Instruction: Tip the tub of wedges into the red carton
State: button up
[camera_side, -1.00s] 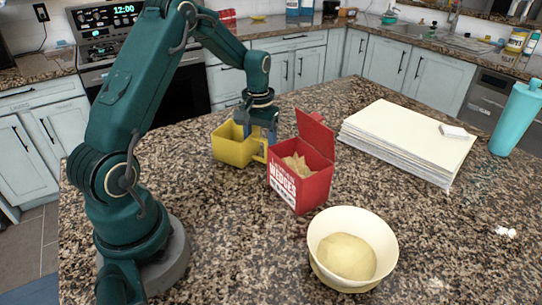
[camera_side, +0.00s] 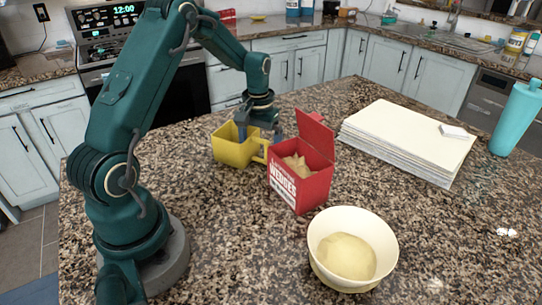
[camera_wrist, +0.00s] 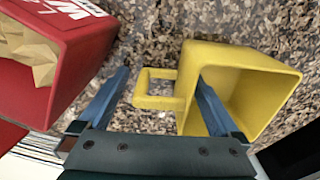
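The yellow tub (camera_side: 232,153) stands upright on the counter, left of the red carton. In the wrist view the tub (camera_wrist: 240,58) looks empty inside, and its square handle (camera_wrist: 153,88) points toward the carton. The red carton (camera_side: 303,188) stands with its lid up, and pale wedges (camera_side: 297,165) lie in it. The carton (camera_wrist: 75,55) and wedges (camera_wrist: 28,45) also show in the wrist view. My gripper (camera_side: 260,136) is open above the handle, its fingers (camera_wrist: 164,82) apart on either side of it. One finger overlaps the tub's opening; I cannot tell whether it touches.
A cream bowl (camera_side: 322,270) with a dough-like lump (camera_side: 346,257) stands at the front. A teal bottle (camera_side: 515,118) stands at the far right. The right front counter is mostly clear.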

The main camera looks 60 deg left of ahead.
aim_at(260, 139)
jog(key=shift+o, duration=0.2)
jog(key=shift+r, duration=3.5)
jog(key=shift+r, duration=3)
jog(key=s+d+r+m+t, duration=0.2)
jog(key=s+d+m+t, duration=0.3)
jog(key=s+d, duration=0.9)
jog(key=d+m, duration=0.1)
jog(key=d, duration=0.1)
jog(key=shift+s+d, duration=0.3)
jog(key=shift+s, duration=0.1)
